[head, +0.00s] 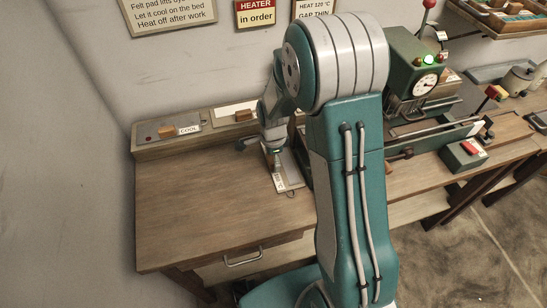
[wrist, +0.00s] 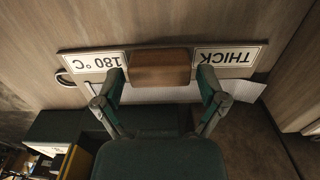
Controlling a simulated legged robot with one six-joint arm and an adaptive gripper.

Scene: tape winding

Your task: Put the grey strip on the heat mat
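In the wrist view, a wooden block (wrist: 160,68) sits between two labels reading "180 °C" (wrist: 93,63) and "THICK" (wrist: 227,58). A pale grey strip (wrist: 248,90) with a fine texture shows just beside this labelled piece, partly covered by it and my fingers. My gripper (wrist: 162,82) is open, with one finger on each side of the wooden block and a small gap at each side. In the head view, my gripper (head: 274,160) points down at a small labelled plate (head: 281,181) on the bench. I cannot tell which surface is the heat mat.
A raised ledge at the back of the bench (head: 205,205) holds a "COOL" label (head: 189,129) and wooden blocks (head: 166,131). A green machine with a dial (head: 425,83) stands to the right. The bench's left part is clear. My arm hides its middle.

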